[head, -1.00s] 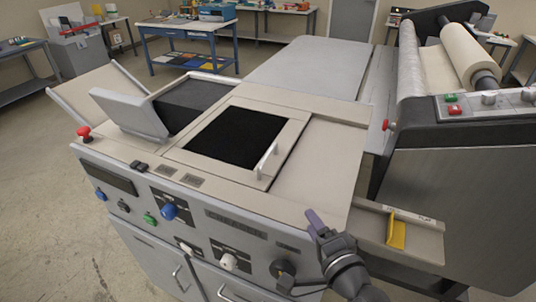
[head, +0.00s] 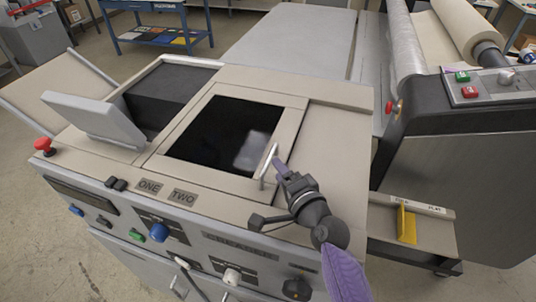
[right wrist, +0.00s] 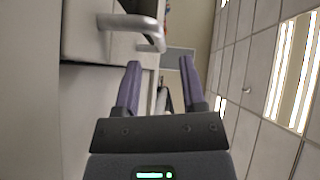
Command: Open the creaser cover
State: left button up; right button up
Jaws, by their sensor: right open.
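The creaser cover (head: 165,165) is a beige frame around a dark glossy window on top of the creaser. It lies flat and shut. Its pale bar handle (head: 267,166) stands up along the right side of the frame. The handle (right wrist: 150,38) shows just beyond and left of the fingertips there. My left gripper is out of view.
A tilted grey panel (head: 95,118) and a red stop button (head: 43,145) are at the creaser's left. Knobs line its front. The laminator with a film roll (head: 455,35) stands to the right. A yellow piece (head: 406,222) sits on a side shelf.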

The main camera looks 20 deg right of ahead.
aim_at(269, 158)
jog(key=x, duration=0.5)
jog(key=shift+w+a+f, duration=0.1)
jog(key=shift+w+a, duration=0.05)
jog(key=shift+w, duration=0.05)
grip_shut()
dwell(1.1)
